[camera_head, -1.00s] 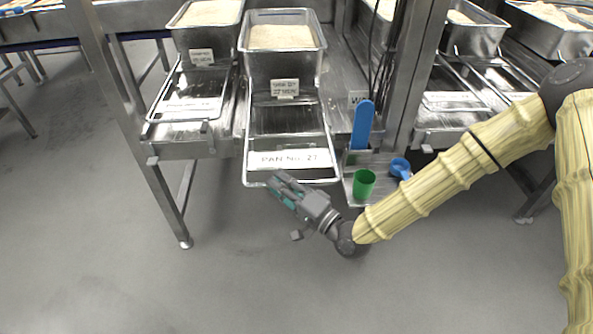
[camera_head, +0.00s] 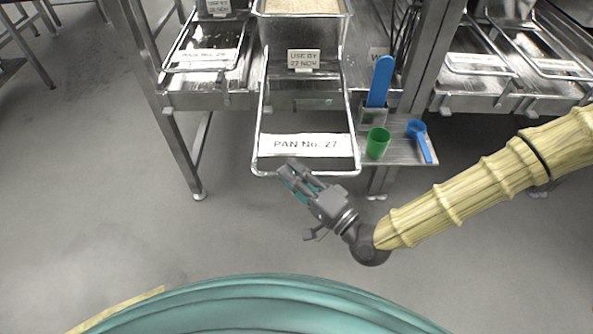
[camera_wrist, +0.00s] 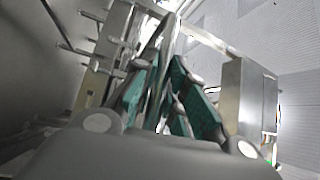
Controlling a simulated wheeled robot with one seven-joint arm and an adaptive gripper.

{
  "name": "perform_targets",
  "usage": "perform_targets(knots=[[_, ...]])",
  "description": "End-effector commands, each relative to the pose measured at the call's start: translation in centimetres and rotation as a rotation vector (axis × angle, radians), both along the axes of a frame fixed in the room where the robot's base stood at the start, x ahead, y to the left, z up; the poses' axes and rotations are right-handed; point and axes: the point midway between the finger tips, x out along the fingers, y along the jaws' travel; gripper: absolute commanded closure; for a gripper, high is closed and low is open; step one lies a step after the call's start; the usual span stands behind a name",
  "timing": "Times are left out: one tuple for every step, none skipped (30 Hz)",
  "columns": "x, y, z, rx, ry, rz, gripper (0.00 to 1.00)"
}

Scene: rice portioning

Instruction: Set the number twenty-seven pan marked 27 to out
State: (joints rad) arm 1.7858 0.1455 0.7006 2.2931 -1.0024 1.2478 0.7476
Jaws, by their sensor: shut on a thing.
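The pan marked PAN No. 27 (camera_head: 305,146) is a shallow metal tray with a white label near its front. It sticks out well past the shelf's front edge. My gripper (camera_head: 286,172) is at the pan's front rim, left of its middle. In the wrist view the teal finger pads of my gripper (camera_wrist: 162,95) are closed on a metal rim between them. The exact contact is partly hidden by the fingers.
A metal bin of rice (camera_head: 300,40) stands behind the pan with a USE BY 27 NOV card. A neighbouring pan (camera_head: 203,57) sits farther back at left. A side ledge at right holds a green cup (camera_head: 378,143) and a blue scoop (camera_head: 417,130). Floor in front is clear.

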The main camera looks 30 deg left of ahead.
Motion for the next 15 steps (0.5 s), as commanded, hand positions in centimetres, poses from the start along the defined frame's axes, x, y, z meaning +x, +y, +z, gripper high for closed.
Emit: perform_targets(knots=[[-0.42,-0.12,-0.26,-0.004,0.006,0.007,1.0],[-0.43,-0.13,-0.26,-0.004,0.006,0.007,1.0],[-0.44,-0.14,-0.28,-0.005,0.006,0.007,1.0],[-0.45,-0.15,-0.28,-0.005,0.006,0.007,1.0],[-0.47,-0.15,-0.28,-0.005,0.007,0.007,0.82],[-0.46,-0.16,-0.28,-0.005,0.007,0.007,0.75],[-0.45,-0.15,-0.27,-0.004,0.006,0.007,0.69],[-0.41,-0.14,-0.25,-0.004,0.006,0.006,0.65],[-0.38,-0.13,-0.22,-0.004,0.006,0.006,0.65],[-0.36,-0.13,-0.21,-0.003,0.006,0.005,0.65],[-0.35,-0.12,-0.2,-0.003,0.005,0.005,0.65],[-0.33,-0.11,-0.18,-0.003,0.005,0.005,0.65],[-0.31,-0.1,-0.18,-0.003,0.005,0.005,0.65],[-0.3,-0.09,-0.16,-0.003,0.004,0.005,0.65],[-0.29,-0.09,-0.15,-0.003,0.004,0.005,0.65]])
